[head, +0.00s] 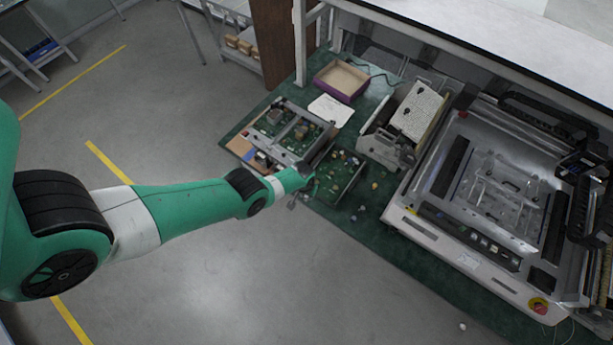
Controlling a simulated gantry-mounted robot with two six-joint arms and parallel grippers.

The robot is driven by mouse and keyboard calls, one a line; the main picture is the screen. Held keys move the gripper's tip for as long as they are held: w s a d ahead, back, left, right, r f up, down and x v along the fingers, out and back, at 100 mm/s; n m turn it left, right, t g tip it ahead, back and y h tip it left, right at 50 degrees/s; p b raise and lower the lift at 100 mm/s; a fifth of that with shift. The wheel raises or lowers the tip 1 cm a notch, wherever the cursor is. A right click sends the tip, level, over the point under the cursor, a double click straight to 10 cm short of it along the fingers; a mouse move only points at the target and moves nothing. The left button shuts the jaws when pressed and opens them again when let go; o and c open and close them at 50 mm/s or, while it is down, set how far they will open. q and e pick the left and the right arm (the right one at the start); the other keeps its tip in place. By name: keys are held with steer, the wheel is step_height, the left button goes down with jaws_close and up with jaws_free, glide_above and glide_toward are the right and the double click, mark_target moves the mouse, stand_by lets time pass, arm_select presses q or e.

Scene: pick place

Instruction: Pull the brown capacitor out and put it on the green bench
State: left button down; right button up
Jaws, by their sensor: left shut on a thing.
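My left arm reaches in from the left. My left gripper (306,181) is at the left edge of a green circuit board (342,172) in an open tray. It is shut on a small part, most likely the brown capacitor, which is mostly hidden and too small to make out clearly. Several small loose parts, such as a yellowish one (374,185), lie there. My right gripper is not in view.
A metal frame holding circuit boards (287,135) stands just behind my gripper. A purple-edged box (341,80) and white paper (331,110) lie farther back. A white slotted device (418,110) and a large machine (490,200) take up the right side.

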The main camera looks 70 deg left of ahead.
arm_select(q)
steer(key=shift+r, duration=0.1)
stand_by(0.3)
steer(key=shift+r+p, duration=1.9)
steer(key=shift+r, duration=0.1)
